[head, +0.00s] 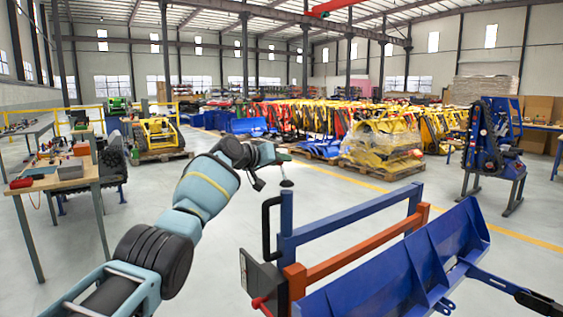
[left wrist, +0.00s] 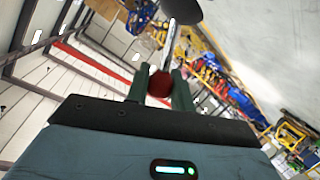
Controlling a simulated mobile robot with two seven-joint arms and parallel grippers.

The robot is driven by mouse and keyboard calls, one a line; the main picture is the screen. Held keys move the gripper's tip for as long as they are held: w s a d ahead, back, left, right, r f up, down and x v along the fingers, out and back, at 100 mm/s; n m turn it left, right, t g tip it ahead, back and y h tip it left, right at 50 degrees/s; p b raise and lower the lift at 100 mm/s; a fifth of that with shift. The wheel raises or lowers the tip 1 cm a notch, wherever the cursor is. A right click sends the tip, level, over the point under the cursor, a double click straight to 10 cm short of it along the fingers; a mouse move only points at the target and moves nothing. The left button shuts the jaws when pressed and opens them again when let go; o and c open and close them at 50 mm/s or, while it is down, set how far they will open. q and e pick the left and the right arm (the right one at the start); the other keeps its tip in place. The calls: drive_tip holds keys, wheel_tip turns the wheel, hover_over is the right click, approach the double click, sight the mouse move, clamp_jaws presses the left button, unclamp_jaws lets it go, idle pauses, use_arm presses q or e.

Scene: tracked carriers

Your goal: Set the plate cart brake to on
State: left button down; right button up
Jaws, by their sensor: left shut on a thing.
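The plate cart has a blue upright frame (head: 287,225), an orange crossbar (head: 365,248) and a slanted blue plate (head: 400,275). A black handle (head: 268,235) is on its left post. A dark box (head: 262,278) with a red lever (head: 260,302) sits low on the near left side. My left gripper (head: 281,158) is above the left post. In the left wrist view its two fingers (left wrist: 160,88) are shut on a red knob (left wrist: 159,84). A metal rod (left wrist: 167,45) runs from it to a dark round end (left wrist: 184,8). I cannot tell whether that end (head: 287,184) touches the post.
A wrapped yellow load (head: 385,143) on a pallet is behind the cart. A blue and black machine (head: 490,150) stands at the right. The floor between is open.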

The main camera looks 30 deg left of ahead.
use_arm(q)
drive_tip(key=shift+w+a+f, duration=0.1)
drive_tip(key=shift+a, duration=0.05)
use_arm(e)
drive_tip(key=shift+a, duration=0.2)
use_arm(q)
drive_tip(key=c, duration=1.2)
unclamp_jaws()
use_arm(e)
drive_tip(key=shift+w, duration=0.1)
use_arm(q)
drive_tip(key=p+v, duration=0.2)
drive_tip(key=v, duration=0.6)
use_arm(e)
drive_tip(key=shift+w+d+r+t, duration=0.15)
drive_tip(key=shift+w+r, duration=0.3)
drive_tip(key=shift+r, duration=0.3)
drive_tip(key=shift+w+d+r+t, duration=0.15)
drive_tip(key=shift+w+r, duration=0.25)
drive_tip(key=shift+r, duration=0.3)
use_arm(q)
drive_tip(key=shift+w, duration=0.1)
use_arm(e)
drive_tip(key=shift+a, duration=0.1)
